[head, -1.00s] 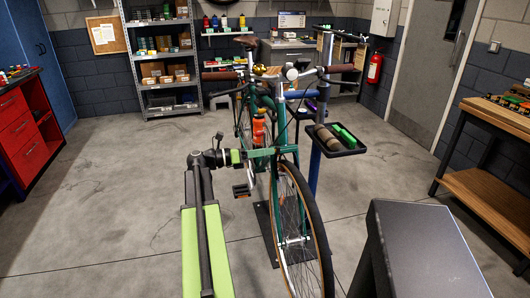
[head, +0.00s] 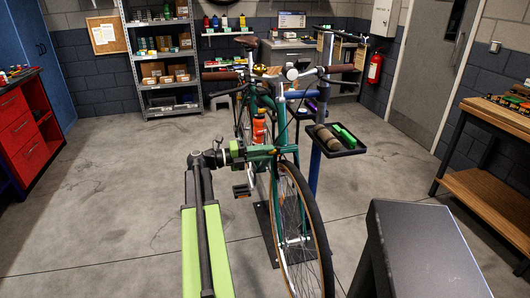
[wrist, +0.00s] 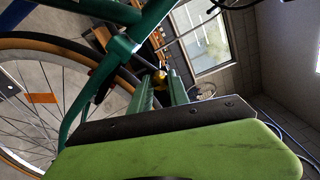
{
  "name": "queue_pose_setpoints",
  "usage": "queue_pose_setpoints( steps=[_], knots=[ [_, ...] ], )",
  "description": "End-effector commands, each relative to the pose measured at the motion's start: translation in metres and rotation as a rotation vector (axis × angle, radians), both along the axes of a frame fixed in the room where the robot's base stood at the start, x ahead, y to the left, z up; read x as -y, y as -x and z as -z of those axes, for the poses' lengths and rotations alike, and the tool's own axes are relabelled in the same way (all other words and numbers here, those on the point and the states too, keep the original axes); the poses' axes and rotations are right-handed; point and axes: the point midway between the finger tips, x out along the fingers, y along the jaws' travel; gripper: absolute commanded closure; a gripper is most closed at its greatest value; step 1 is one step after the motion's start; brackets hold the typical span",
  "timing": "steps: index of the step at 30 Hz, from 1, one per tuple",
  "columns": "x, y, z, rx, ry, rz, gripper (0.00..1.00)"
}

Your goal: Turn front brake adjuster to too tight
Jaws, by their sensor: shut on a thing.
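The teal bike (head: 257,100) stands upright, its front wheel (head: 300,225) toward me. My gripper (head: 275,151) is at the front fork crown, just above the front tyre. In the wrist view my two green fingers (wrist: 161,83) are closed around a small brass-yellow knob, the front brake adjuster (wrist: 160,75), beside the teal fork (wrist: 122,50).
A tool tray (head: 350,151) on a blue stand is right of the bike. A dark grey block (head: 425,240) stands at front right, a wooden bench (head: 490,165) at far right. A red cabinet (head: 18,125) is at left. The floor left of the bike is clear.

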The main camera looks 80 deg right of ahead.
Motion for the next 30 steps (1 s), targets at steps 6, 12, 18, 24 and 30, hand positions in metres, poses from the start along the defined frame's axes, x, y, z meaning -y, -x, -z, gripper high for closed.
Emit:
queue_pose_setpoints(
  steps=[6,12,18,24,30],
  knots=[
    [0.002,-0.0017,-0.0015,-0.032,-0.057,-0.007,1.0],
    [0.002,-0.0016,-0.0015,-0.041,-0.077,-0.007,1.0],
    [0.0019,-0.0015,-0.0014,-0.042,-0.079,-0.007,1.0],
    [0.0018,-0.0014,-0.0012,-0.041,-0.078,-0.006,0.72],
    [0.001,-0.0006,-0.0007,-0.039,-0.079,-0.004,0.57]
  ],
)
